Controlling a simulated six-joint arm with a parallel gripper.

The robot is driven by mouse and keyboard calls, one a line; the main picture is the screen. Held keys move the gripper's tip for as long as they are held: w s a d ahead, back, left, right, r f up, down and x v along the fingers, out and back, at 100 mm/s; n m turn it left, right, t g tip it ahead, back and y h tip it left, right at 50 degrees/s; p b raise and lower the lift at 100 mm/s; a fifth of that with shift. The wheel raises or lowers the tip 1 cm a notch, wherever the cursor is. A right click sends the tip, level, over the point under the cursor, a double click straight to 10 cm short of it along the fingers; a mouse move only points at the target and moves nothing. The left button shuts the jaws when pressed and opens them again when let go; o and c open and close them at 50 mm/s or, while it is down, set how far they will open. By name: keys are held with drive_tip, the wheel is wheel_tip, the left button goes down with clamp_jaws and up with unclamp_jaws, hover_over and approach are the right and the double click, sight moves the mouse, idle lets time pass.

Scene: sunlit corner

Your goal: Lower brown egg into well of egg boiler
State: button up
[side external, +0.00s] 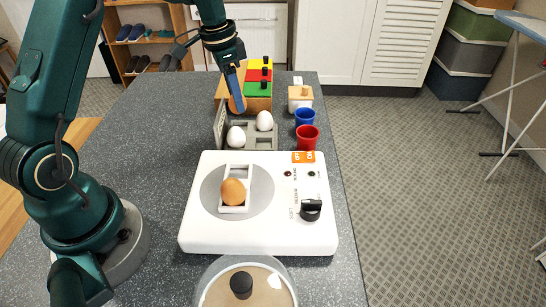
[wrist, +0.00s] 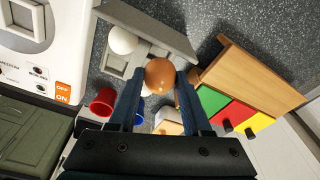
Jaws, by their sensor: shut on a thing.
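My gripper (side external: 238,106) is shut on a brown egg (wrist: 160,73), one blue finger on each side. It holds the egg above the back of the grey egg tray; in the side view the egg is partly hidden by a finger. The white egg boiler (side external: 203,238) stands in front of the tray. Its round grey plate carries a white rack with two wells. A second brown egg (side external: 233,192) sits in the front well, and the back well (side external: 237,171) looks empty. The boiler also shows at top left in the wrist view (wrist: 60,50).
The grey egg tray (side external: 262,143) holds two white eggs and has a raised lid at left. A wooden box with green, red and yellow parts (side external: 258,89) stands behind. Blue (side external: 305,117) and red (side external: 307,137) cups stand right. A glass lid (side external: 270,290) lies in front.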

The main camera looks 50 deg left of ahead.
wheel_tip(320, 180, up, 4)
drive_tip(key=shift+r, duration=0.15)
drive_tip(key=shift+d+r, duration=0.1)
drive_tip(key=shift+r, duration=0.3)
drive_tip(key=s+d+r, duration=0.4)
drive_tip(key=s+d, duration=0.2)
drive_tip(key=d, duration=0.1)
drive_tip(key=s+d+f, duration=0.4)
drive_tip(key=s+d, duration=0.2)
drive_tip(key=d, duration=0.1)
drive_tip(key=shift+f, duration=0.2)
drive_tip(key=shift+f, duration=0.4)
drive_tip(key=shift+f, duration=0.1)
idle(0.6)
